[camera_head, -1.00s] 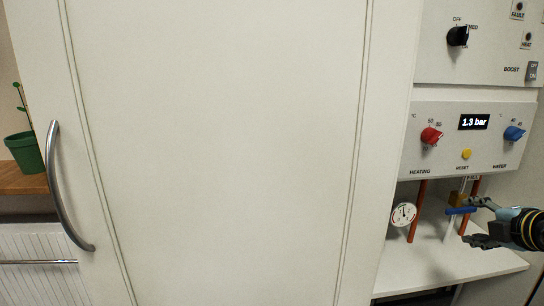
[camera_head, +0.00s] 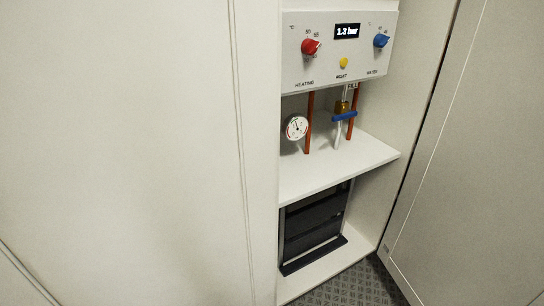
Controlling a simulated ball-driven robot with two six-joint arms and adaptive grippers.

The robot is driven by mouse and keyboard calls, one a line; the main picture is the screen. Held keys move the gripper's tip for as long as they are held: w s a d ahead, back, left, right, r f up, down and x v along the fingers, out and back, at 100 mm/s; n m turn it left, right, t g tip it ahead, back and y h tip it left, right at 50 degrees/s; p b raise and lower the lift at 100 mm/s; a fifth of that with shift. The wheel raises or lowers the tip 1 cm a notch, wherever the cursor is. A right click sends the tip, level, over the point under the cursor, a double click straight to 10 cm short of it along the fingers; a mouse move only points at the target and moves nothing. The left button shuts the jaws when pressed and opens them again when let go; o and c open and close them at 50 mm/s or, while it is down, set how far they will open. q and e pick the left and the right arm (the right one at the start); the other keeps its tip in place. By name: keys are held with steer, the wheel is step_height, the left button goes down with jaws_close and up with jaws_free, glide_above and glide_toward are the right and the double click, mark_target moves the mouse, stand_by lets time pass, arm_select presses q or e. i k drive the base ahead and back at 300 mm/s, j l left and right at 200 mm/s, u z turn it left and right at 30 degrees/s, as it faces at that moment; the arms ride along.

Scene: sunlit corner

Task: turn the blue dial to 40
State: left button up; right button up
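The blue dial (camera_head: 381,41) is at the right of the white control panel (camera_head: 292,72), above the word WATER. Small scale numbers sit around it, too small to read surely, and I cannot tell its exact setting. The red dial (camera_head: 311,47) is at the panel's left, above the word HEATING. A display (camera_head: 347,31) between them reads 1.3 bar, with a yellow button (camera_head: 343,63) below it. Neither of my grippers shows in the head view.
Below the panel are copper-coloured pipes (camera_head: 309,125), a round gauge (camera_head: 296,127) and a blue valve handle (camera_head: 344,116) above a white shelf (camera_head: 340,167). A dark slatted unit (camera_head: 314,224) stands underneath. Large pale panels flank the niche at left and right.

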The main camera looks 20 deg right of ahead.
mark_target(380, 41)
steer(key=z, duration=1.4)
